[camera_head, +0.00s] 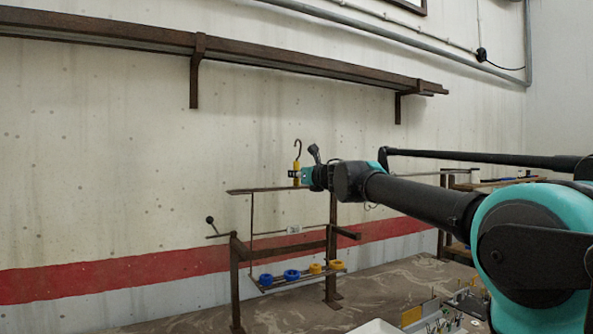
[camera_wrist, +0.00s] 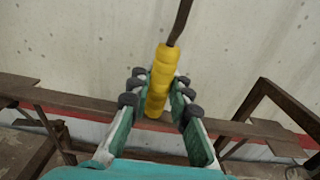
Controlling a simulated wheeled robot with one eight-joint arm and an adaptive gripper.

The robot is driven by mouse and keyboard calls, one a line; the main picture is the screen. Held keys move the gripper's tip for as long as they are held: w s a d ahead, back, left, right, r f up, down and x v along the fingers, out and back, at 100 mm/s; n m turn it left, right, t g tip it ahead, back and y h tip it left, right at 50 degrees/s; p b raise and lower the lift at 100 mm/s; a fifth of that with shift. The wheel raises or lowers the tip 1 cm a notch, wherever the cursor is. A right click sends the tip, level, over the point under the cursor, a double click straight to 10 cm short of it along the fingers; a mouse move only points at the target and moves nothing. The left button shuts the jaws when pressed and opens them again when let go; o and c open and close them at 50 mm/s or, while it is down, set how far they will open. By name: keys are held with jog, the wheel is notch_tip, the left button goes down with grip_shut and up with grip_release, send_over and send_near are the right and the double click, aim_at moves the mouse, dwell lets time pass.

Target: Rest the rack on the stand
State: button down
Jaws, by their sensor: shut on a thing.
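My gripper (camera_head: 298,176) is shut on the yellow grip (camera_wrist: 158,85) of the rack. A dark hook (camera_head: 297,147) rises above the grip, free of the wall rail. The rack's brown top bar (camera_head: 262,190) runs below my gripper, and a thin side rod (camera_head: 252,225) goes down to a low shelf (camera_head: 290,284) with blue and yellow rings. The brown stand (camera_head: 235,285) has posts and a crossbar around the rack's lower half. In the wrist view the bar (camera_wrist: 75,108) crosses behind the fingers. I cannot tell whether rack and stand touch.
A long brown rail (camera_head: 130,37) on brackets runs along the wall, high above the rack. A black ball-ended rod (camera_head: 210,220) sticks out left of the stand. Another brown frame (camera_head: 450,215) stands behind my arm. A tray of small items (camera_head: 450,312) is at front right.

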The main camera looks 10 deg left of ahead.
notch_tip(320, 180, down, 7)
jog(key=shift+f, duration=0.2)
dwell(0.9)
jog(key=shift+w, duration=0.1)
jog(key=shift+f, duration=0.2)
notch_tip(320, 180, down, 7)
jog(key=shift+f, duration=0.2)
dwell(1.7)
jog(key=shift+f, duration=0.3)
dwell(0.7)
jog(key=c, duration=1.3)
grip_release()
jog(key=shift+d, duration=0.1)
